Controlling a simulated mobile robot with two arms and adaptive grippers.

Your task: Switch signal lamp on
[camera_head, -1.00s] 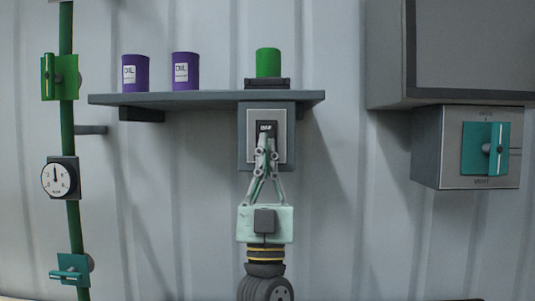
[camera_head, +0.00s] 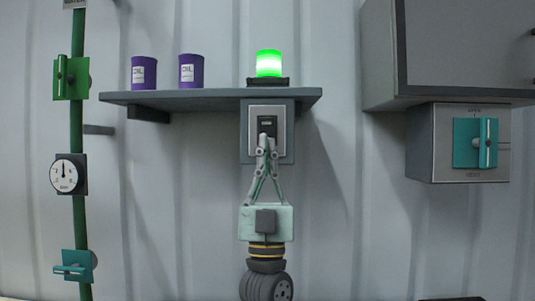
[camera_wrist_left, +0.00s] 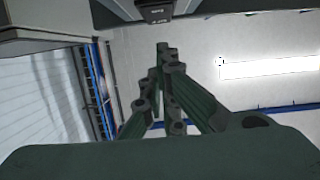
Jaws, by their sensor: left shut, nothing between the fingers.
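The signal lamp (camera_head: 269,64) stands on the shelf and glows bright green. Below it, on a grey box under the shelf, is the switch (camera_head: 267,125), a dark rocker in a light plate. My left gripper (camera_head: 267,139) is shut with nothing between its fingers. Its fingertips are at the lower part of the switch and cover some of it; I cannot tell whether they touch. In the left wrist view the shut fingers (camera_wrist_left: 163,47) point up toward the dark switch (camera_wrist_left: 156,12) at the top edge. My right gripper is not in view.
Two purple oil cans (camera_head: 191,71) stand on the shelf (camera_head: 190,98), left of the lamp. A green pipe (camera_head: 78,130) with valves and a gauge (camera_head: 68,174) runs down the left. A grey cabinet (camera_head: 450,45) and a box with a teal handle (camera_head: 475,143) are at the right.

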